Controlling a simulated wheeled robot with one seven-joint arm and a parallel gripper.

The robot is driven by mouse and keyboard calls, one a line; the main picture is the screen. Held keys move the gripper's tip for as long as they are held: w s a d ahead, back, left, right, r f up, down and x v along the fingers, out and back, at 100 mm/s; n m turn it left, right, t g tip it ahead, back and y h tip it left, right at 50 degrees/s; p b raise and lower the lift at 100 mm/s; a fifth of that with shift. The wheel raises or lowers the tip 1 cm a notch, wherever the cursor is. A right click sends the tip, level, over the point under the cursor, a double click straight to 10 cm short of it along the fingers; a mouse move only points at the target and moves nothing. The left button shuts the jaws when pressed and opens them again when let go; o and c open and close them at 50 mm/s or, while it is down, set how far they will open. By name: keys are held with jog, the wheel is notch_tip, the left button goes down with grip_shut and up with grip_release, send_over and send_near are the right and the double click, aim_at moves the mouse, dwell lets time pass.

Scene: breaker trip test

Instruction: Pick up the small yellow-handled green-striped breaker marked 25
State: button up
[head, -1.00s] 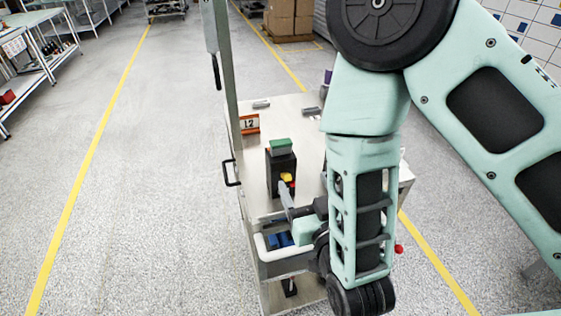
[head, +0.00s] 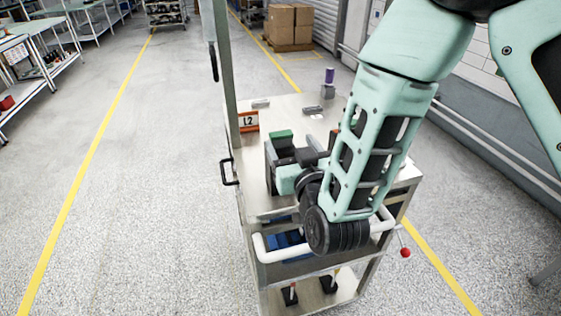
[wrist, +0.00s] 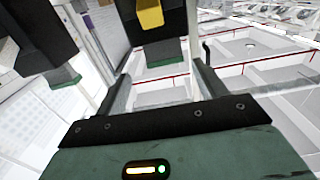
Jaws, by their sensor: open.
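A black breaker with a green top (head: 281,136) stands upright on the cart's top; my gripper hides its lower front in the head view. In the wrist view a black breaker with a yellow handle (wrist: 150,14) is straight ahead, at the top edge of the picture. The mark 25 cannot be read. My gripper (head: 288,152) is open and empty, with its fingers pointing at the breaker. In the wrist view the breaker appears in line with the gap between the fingers (wrist: 160,72); whether they reach around it cannot be told.
Another dark block with a green edge (wrist: 35,35) is at the left of the wrist view. The metal cart (head: 262,180) carries an L2 sign (head: 249,121), small grey parts and a purple-topped item (head: 329,76). A post rises at its left. Blue bins and red-tipped parts are below.

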aim_at(280, 132)
jog(key=shift+p+x, duration=0.4)
jog(key=shift+x, duration=0.85)
jog(key=p+x, duration=0.1)
jog(key=x, duration=0.1)
jog(key=p+x, duration=0.2)
jog(key=shift+w+a, duration=0.25)
jog(key=shift+a, duration=0.2)
jog(key=shift+w+a+f, duration=0.1)
jog(key=shift+w+f, duration=0.1)
jog(key=shift+w, duration=0.05)
jog(key=shift+r, duration=0.1)
grip_shut()
